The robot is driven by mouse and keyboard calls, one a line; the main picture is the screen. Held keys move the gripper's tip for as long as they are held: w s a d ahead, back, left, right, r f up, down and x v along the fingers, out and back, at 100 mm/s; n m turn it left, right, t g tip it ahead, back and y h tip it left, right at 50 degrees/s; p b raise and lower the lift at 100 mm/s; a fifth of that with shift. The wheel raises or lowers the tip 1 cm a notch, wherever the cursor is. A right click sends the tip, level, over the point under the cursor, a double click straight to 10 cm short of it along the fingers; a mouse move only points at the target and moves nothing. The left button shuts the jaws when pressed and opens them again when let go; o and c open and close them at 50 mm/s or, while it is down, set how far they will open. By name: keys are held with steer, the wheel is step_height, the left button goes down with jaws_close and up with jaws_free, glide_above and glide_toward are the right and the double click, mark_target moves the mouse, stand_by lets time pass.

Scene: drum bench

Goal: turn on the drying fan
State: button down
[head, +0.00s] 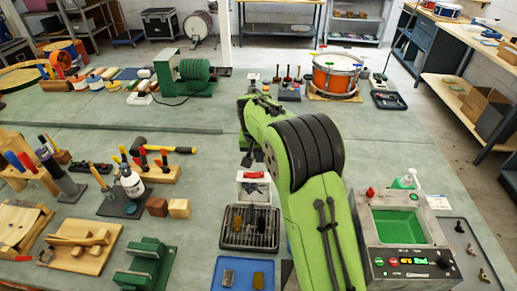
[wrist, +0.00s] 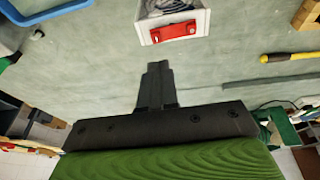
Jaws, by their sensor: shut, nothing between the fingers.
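A small white box (head: 241,190) with a red rocker-like bar (head: 255,174) on its far side stands on the bench near the middle. It looks like the drying fan. In the wrist view the white box (wrist: 145,22) is at the top, with a grey round part inside, and the red bar (wrist: 173,31) faces my gripper. My gripper (wrist: 157,66) is shut and empty, apart from the bar in the picture. In the head view my gripper (head: 257,156) is just beyond the box, partly hidden by my arm. I cannot tell which way the bar is tipped.
A black rack tray (head: 228,240) and a blue tray (head: 219,285) lie on the near side of the box. A yellow-handled hammer (head: 175,149) lies to the left. A machine with a green basin (head: 366,240) stands at the right. Bare bench lies left of the box.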

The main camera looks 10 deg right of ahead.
mark_target(262, 172)
steer(key=x, duration=0.5)
steer(key=shift+s+f, duration=0.1)
steer(key=shift+s, duration=0.3)
steer(key=shift+f, duration=0.45)
